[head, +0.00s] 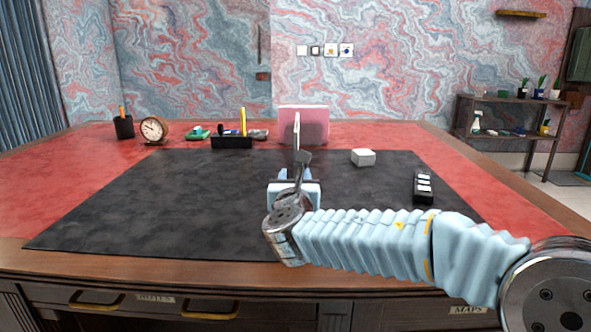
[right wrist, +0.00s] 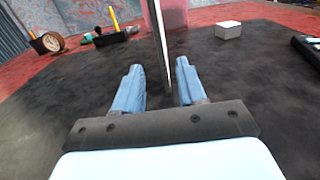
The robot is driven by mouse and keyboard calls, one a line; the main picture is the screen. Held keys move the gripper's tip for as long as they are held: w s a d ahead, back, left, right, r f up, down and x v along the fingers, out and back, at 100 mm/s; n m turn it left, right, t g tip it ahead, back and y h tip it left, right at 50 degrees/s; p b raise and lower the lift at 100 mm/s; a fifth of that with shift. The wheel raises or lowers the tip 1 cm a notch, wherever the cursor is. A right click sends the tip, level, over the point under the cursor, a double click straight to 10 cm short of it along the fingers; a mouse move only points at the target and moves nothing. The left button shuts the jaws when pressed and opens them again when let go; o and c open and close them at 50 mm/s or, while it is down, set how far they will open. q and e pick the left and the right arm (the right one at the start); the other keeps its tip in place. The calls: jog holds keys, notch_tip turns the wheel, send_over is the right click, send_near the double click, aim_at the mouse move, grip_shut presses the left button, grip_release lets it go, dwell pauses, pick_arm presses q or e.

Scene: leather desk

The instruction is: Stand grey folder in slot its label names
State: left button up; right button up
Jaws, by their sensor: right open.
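The grey folder (head: 296,132) stands upright and nearly edge-on to me, beyond the middle of the black desk mat. In the right wrist view it is a thin grey upright strip (right wrist: 161,45), its lower end between the two blue fingers. My right gripper (head: 295,175) is open, low over the mat, its fingertips (right wrist: 160,66) one on each side of the folder's line. I cannot tell whether they touch it. My wrist partly hides the gripper in the head view. No label on the folder is readable. My left gripper is out of view.
A pink upright thing (head: 315,122) stands behind the folder. A white box (head: 363,157) and a black holder with white labels (head: 424,187) lie to the right. A black pen tray (head: 232,142), clock (head: 154,129) and pen cup (head: 124,128) stand at back left. The left mat is clear.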

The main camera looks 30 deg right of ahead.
aim_at(297, 148)
dwell(0.3)
jog(key=p+x, duration=0.2)
jog(key=x, duration=1.2)
jog(key=shift+a, duration=0.1)
jog(key=shift+c, duration=0.3)
grip_shut()
